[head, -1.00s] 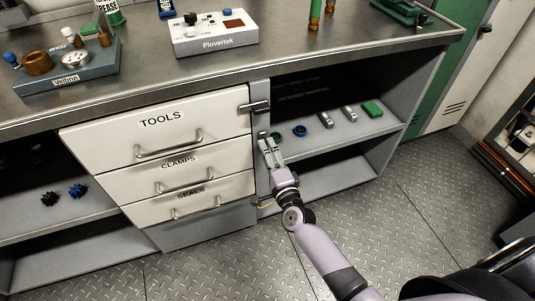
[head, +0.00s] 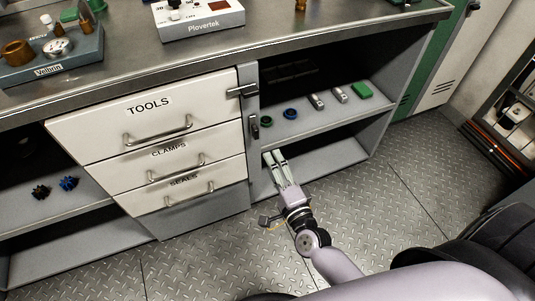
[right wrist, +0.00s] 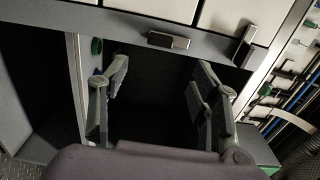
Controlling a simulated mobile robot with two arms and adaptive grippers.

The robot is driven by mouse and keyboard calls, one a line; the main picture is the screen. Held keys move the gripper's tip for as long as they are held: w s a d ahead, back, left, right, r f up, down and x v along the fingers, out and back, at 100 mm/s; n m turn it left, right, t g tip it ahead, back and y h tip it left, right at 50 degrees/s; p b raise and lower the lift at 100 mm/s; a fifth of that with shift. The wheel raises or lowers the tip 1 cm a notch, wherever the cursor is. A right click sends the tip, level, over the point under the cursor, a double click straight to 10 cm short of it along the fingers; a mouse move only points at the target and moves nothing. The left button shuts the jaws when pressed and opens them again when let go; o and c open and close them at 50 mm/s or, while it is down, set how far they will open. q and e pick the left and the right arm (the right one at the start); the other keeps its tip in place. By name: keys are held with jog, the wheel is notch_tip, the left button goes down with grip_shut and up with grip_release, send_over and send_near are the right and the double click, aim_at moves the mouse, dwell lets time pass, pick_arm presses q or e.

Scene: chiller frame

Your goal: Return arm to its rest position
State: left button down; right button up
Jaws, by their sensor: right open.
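My right gripper (head: 276,160) is in front of the open shelf bay, to the right of the drawers and below the upper shelf. Its fingers point toward the cabinet. In the right wrist view the two fingers (right wrist: 158,95) stand wide apart with nothing between them. My right arm reaches in from the lower right of the head view. My left gripper is not in the head view.
The workbench (head: 120,70) has drawers labelled TOOLS (head: 145,125), CLAMPS and SEALS, all closed. A latch handle (head: 242,91) juts out beside the top drawer. The plate floor (head: 200,255) is clear.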

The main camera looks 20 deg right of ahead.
jog(key=shift+s, duration=0.4)
jog(key=s+a+f+n+g+y, duration=0.1)
jog(key=s+f+n+g, duration=0.35)
jog(key=f, duration=0.45)
jog(key=s+f+n+g, duration=0.3)
jog(key=s+f+n, duration=0.25)
jog(key=f, duration=0.35)
jog(key=s+a+f+n+g+y, duration=0.1)
jog(key=s+f+n+g, duration=0.4)
jog(key=f, duration=0.5)
jog(key=s+d+f+n+g+h, duration=0.25)
jog(key=s+d+f+n, duration=0.2)
jog(key=s, duration=0.45)
pick_arm(q)
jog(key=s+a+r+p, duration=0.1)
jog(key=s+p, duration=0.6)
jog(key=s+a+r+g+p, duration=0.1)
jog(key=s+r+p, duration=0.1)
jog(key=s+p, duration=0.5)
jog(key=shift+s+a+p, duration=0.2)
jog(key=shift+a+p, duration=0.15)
jog(key=shift+p, duration=0.05)
pick_arm(e)
jog(key=s+d+r+g, duration=0.2)
jog(key=s, duration=1.2)
jog(key=shift+s+d+n, duration=0.25)
jog(key=shift+d+n, duration=0.05)
jog(key=shift+n, duration=0.05)
jog(key=shift+r, duration=0.1)
